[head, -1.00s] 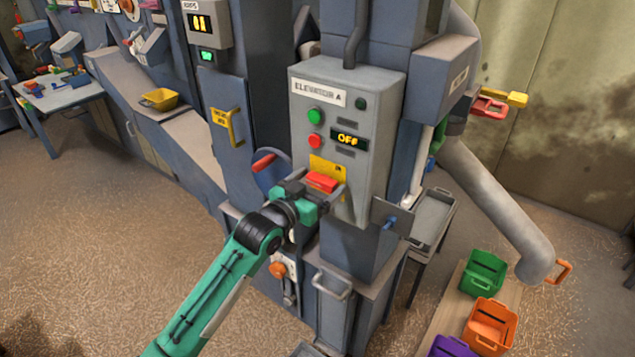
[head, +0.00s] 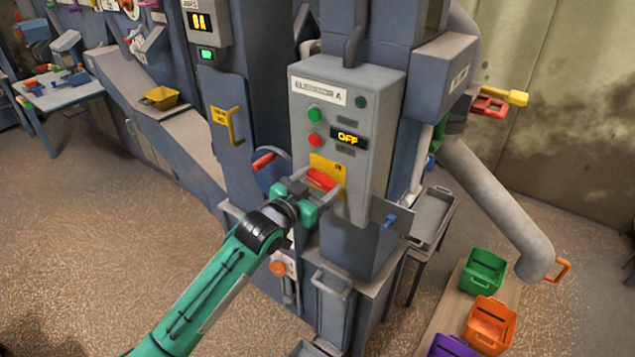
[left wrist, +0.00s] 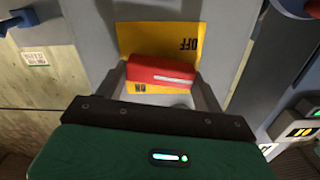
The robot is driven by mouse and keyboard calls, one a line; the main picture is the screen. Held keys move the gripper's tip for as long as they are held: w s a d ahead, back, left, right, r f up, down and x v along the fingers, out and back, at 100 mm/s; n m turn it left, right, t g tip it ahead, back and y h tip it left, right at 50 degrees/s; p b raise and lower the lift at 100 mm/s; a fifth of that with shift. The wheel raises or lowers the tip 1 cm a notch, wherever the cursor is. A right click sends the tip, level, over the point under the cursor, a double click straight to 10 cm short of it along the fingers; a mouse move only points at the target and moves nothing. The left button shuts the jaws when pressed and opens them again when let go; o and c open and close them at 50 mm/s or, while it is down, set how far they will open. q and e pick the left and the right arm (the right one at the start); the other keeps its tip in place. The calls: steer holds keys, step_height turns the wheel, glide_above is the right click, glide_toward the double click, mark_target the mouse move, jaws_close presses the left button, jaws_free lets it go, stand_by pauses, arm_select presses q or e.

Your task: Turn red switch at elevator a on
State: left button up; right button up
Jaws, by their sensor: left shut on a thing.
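The grey control box labelled Elevator A (head: 380,110) has a display (head: 347,138) that reads OFF. Low on its front, a yellow plate (head: 328,163) carries the red switch (head: 322,179). In the left wrist view the red switch (left wrist: 160,72) has a white stripe and lies across the yellow plate (left wrist: 150,38), whose OFF and ON marks appear upside down. My left gripper (head: 318,187) is at the switch, shut on it with one grey finger at each side. The right gripper is in neither view.
Green (head: 315,114) and red (head: 315,140) buttons sit above the switch. A red-handled wheel (head: 268,168) is close to the left of my gripper. A grey plate (head: 388,218) juts out at the right. Colored bins (head: 482,272) stand at lower right.

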arm_select(q)
steer(key=m, duration=0.4)
steer(key=shift+d+m, duration=0.1)
steer(key=shift+m, duration=0.2)
steer(key=m+p, duration=0.1)
steer(key=m, duration=0.2)
steer(key=shift+s+f+m, duration=0.1)
steer(key=shift+m, duration=0.3)
steer(key=m+p, duration=0.1)
steer(key=m, duration=0.3)
steer(key=shift+d+f, duration=0.1)
steer(key=shift+f+m, duration=0.1)
steer(key=shift+m, duration=1.6)
steer(key=shift+p, duration=0.3)
steer(key=o, duration=1)
